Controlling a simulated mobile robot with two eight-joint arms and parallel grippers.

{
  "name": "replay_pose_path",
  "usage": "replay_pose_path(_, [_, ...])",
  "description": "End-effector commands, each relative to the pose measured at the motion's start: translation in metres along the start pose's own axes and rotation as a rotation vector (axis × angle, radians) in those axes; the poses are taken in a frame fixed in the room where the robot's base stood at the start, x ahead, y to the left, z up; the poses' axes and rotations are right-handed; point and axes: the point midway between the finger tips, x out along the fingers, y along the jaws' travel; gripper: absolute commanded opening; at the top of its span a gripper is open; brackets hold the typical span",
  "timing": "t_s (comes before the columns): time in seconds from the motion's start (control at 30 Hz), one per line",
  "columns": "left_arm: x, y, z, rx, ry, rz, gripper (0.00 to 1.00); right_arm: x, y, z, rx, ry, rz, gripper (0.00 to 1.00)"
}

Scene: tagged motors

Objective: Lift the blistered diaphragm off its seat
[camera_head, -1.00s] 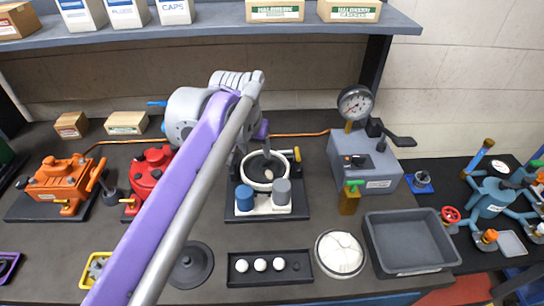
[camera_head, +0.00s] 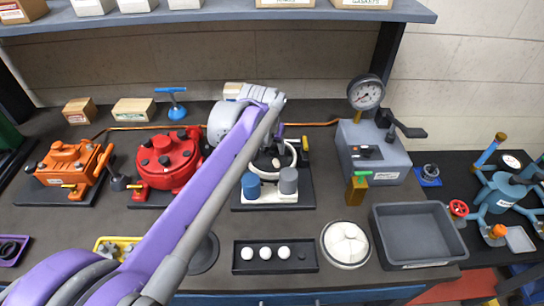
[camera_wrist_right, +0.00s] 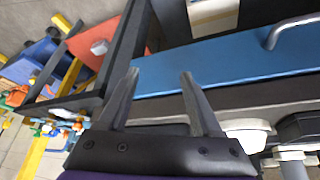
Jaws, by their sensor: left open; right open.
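The opened pump has a white ring seat (camera_head: 293,153) on a dark base, behind a blue cap and a grey cap. The dark diaphragm (camera_head: 265,161) lies within the ring, with a small pale spot on it. It is partly hidden by my left arm and gripper. My left gripper (camera_head: 277,152) points down over the ring and is open; its fingertips are small and partly hidden, and I cannot tell whether they touch the diaphragm. My right gripper (camera_wrist_right: 160,73) is open and empty in the right wrist view, in front of a blue drawer front.
A red pump (camera_head: 166,160) and an orange pump (camera_head: 66,165) stand at left. A grey gauge box (camera_head: 370,150) stands at right. In front are a tray of white balls (camera_head: 245,268), a round white-topped dish (camera_head: 345,243) and an empty grey bin (camera_head: 418,235). A shelf overhangs the back.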

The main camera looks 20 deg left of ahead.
Motion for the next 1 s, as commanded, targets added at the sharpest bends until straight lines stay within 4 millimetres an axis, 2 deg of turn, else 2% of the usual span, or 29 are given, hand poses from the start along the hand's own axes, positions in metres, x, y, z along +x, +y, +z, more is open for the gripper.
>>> replay_pose_path(0.27, [0.0043,0.0,0.0001,0.0,0.0,0.0,0.56,0.0002,0.0,0.0002,0.0,0.0,0.0,0.66])
replay_pose_path(0.6, [0.004,0.0,0.0001,0.0,0.0,0.0,0.0,0.0002,0.0,0.0002,0.0,0.0,0.0,0.66])
replay_pose_path(1.0, [0.0036,-0.0001,0.0,0.0,0.0,0.0,0.0,0.0002,0.0,0.0002,0.0,0.0,0.0,0.66])
